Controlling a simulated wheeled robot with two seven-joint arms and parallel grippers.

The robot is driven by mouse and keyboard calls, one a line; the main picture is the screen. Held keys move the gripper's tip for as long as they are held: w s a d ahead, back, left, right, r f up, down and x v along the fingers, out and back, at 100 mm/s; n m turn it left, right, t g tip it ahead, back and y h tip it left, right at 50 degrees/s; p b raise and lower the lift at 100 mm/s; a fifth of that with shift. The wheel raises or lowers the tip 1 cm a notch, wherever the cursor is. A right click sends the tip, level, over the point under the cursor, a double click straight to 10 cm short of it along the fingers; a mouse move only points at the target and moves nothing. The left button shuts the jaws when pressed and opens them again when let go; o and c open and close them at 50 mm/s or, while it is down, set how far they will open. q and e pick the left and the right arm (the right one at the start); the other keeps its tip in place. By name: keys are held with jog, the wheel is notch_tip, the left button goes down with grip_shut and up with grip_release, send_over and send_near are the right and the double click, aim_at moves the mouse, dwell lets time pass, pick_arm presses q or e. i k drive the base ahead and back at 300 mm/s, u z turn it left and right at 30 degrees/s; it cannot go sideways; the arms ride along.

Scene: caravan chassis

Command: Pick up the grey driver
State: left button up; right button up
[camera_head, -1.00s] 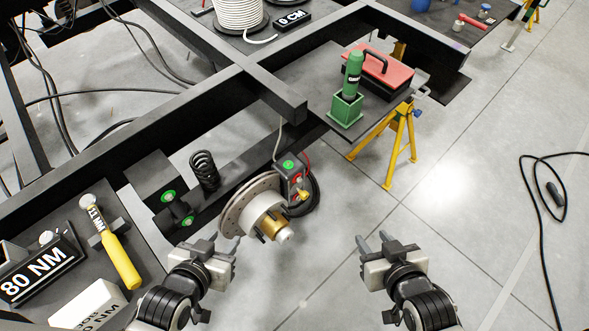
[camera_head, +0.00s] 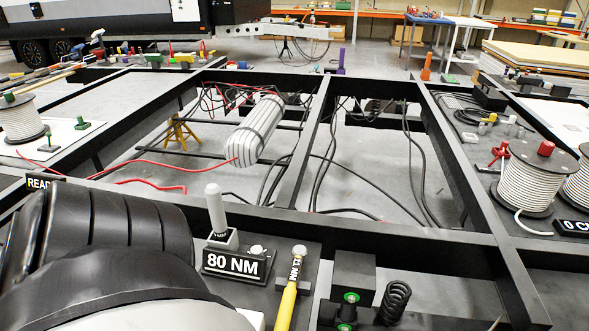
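A large black ribbed link of my own arm fills the lower left, close to the camera and to the left of the driver. Neither of my grippers shows in this view.
A yellow-handled tool (camera_head: 286,304) marked "11 MM" lies right of the sign. A black coil spring (camera_head: 395,300) stands further right. Black chassis beams (camera_head: 400,243) run behind the driver. White cable spools (camera_head: 526,177) stand at right.

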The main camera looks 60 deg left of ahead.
aim_at(215, 202)
jog(key=u, duration=2.1)
jog(key=k, duration=0.25)
jog(key=u, duration=2.45)
jog(key=i, duration=0.15)
jog(key=z, duration=1.9)
